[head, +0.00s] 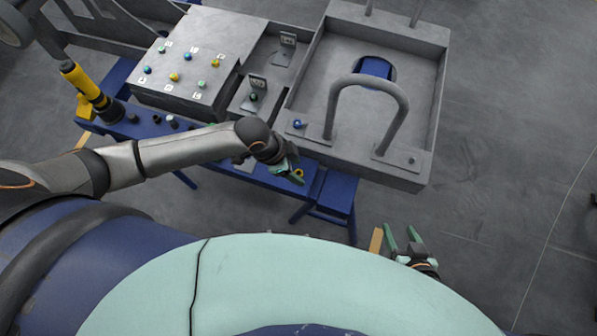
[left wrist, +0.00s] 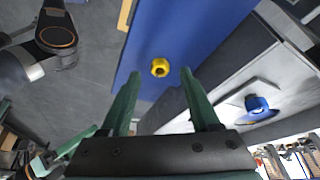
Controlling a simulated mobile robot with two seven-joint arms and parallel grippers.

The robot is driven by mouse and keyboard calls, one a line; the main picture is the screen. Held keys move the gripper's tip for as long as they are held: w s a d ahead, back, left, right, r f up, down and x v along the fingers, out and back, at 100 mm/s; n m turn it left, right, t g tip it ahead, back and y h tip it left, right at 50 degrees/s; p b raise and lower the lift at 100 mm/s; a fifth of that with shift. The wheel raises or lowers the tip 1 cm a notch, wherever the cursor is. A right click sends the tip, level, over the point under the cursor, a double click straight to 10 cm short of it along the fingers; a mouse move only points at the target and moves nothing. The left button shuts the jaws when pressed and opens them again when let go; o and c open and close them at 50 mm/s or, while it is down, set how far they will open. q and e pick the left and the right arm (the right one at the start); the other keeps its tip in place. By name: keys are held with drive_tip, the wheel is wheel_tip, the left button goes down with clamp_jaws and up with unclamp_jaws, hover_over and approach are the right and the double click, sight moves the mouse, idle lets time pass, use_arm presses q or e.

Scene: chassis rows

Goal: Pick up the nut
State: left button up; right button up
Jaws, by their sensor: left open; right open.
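A small yellow nut (head: 299,173) lies on the blue bench (head: 230,165), near its front edge. In the left wrist view the yellow nut (left wrist: 160,67) shows its hole and sits ahead of my left fingertips, in the gap between them. My left gripper (head: 289,170) is open and empty, just beside the nut in the head view; its green fingers also show in the left wrist view (left wrist: 158,77). My right gripper (head: 402,240) is open and empty, over the floor.
A grey tray (head: 436,115) with a raised wall and a tall arched handle (head: 363,82) stands right of the bench. A grey panel (head: 225,40) with several coloured, labelled pieces is at the left. A yellow-and-black tool (head: 86,88) stands at the bench's left end. Floor right is clear.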

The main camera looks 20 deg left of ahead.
use_arm(q)
drive_tip(key=shift+w+d+f, duration=0.1)
drive_tip(key=shift+d+f, duration=0.05)
drive_tip(key=shift+f, duration=0.25)
drive_tip(key=shift+c, duration=0.2)
clamp_jaws()
